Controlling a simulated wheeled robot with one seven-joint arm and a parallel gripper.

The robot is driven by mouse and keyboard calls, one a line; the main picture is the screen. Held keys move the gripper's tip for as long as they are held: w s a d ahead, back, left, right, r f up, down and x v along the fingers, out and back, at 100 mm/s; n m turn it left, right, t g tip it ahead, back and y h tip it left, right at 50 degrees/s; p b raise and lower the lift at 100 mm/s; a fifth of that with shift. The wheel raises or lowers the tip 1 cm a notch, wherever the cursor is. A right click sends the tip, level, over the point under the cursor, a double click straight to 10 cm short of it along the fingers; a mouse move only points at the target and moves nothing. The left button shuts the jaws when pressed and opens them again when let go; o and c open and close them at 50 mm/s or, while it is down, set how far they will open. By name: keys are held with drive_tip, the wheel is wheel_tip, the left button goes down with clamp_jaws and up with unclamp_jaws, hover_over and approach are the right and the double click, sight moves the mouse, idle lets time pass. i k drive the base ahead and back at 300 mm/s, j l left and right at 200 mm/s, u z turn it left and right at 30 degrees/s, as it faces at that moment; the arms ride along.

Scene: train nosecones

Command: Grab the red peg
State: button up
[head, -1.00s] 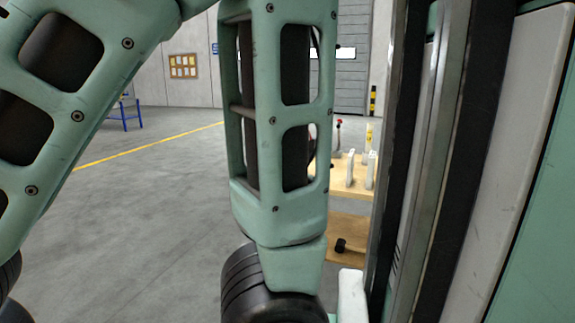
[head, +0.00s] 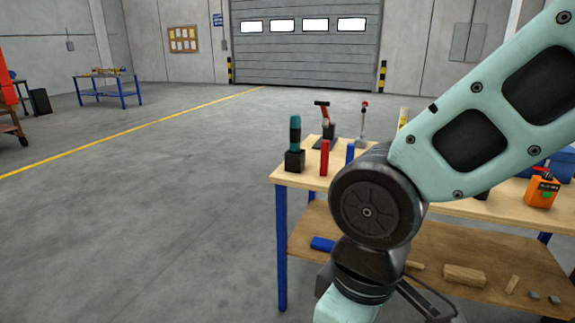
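A red upright peg (head: 324,158) stands near the front left of a wooden-topped workbench (head: 294,179). A blue upright peg (head: 350,153) stands just right of it, apart from it. My arm crosses the bench from the upper right, with a dark round joint right of the red peg and in front of the bench. The arm continues down past the bottom edge of the head view. I cannot make out my gripper's fingers in this view.
A teal-handled tool (head: 295,135) in a black block stands left of the red peg. A red-headed hammer (head: 324,112) and a red-knobbed lever (head: 363,118) are behind. An orange box (head: 541,190) is at right. Wooden blocks (head: 465,275) lie on the lower shelf.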

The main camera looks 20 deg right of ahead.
sight(325, 145)
drive_tip(key=z, duration=0.35)
drive_tip(key=i+l+u, duration=0.45)
drive_tip(key=i, duration=0.25)
drive_tip(key=i+l+u, duration=0.4)
drive_tip(key=i+l, duration=0.2)
drive_tip(key=l, duration=0.3)
